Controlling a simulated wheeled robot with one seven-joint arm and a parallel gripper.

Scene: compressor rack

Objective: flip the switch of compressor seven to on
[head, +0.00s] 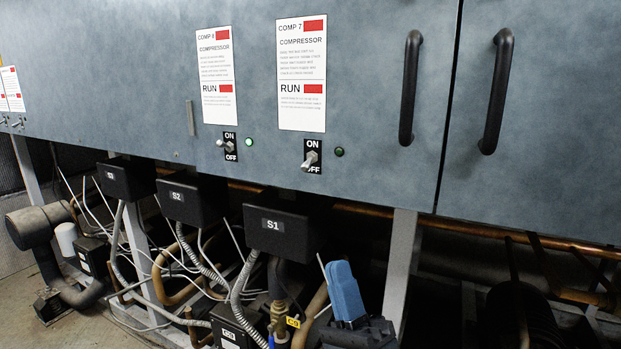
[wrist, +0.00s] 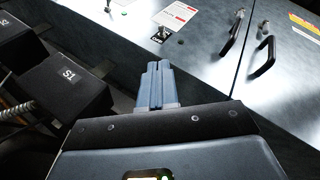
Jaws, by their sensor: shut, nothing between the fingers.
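The compressor seven switch (head: 309,160) sits on the cabinet front below the COMP 7 label (head: 302,75), between ON and OFF marks. Its metal lever tilts down toward OFF. The green lamp (head: 339,152) to its right looks dark. The switch also shows in the wrist view (wrist: 161,34), beyond my fingertips. My gripper (head: 341,264) is below the cabinet's lower edge, lower than the switch and slightly right of it in the head view. Its blue fingers are together and empty; they also show in the wrist view (wrist: 158,66). Nothing touches the switch.
A neighbouring compressor switch (head: 226,146) with a lit lamp (head: 249,142) is to the left. Black door handles (head: 410,87) stick out at right. A black S1 box (head: 275,226), cables and a copper pipe (head: 500,234) lie under the cabinet. The panel around the switch is clear.

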